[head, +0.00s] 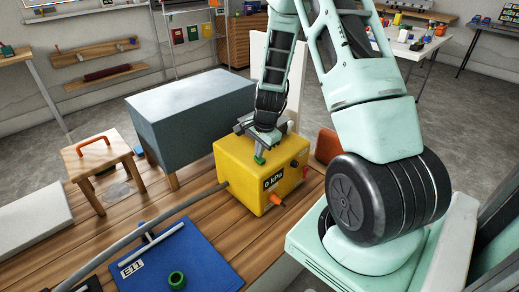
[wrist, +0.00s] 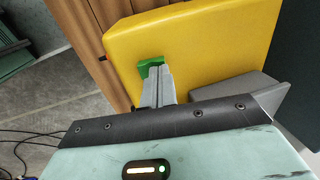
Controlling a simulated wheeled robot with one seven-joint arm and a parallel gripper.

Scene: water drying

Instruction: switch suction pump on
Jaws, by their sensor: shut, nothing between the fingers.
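The suction pump is a yellow box (head: 255,180) on the wooden table, with a "0 kPa" display and an orange fitting (head: 278,199) on its front. A green switch (head: 259,160) sits on its top. In the wrist view the yellow box (wrist: 205,60) fills the upper middle, with the green switch (wrist: 150,66) near its left edge. My gripper (head: 260,149) is shut and empty, pointing down at the box top. In the wrist view its fingertips (wrist: 157,72) are at the green switch and partly cover it. I cannot tell whether they press it.
A grey hose (head: 150,228) runs to the box's left side. A large grey block (head: 195,112) stands behind left, beside a small wooden stool (head: 98,160). A blue board (head: 178,262) with a green ring (head: 177,280) lies in front. A reddish-brown object (head: 327,145) is right of the box.

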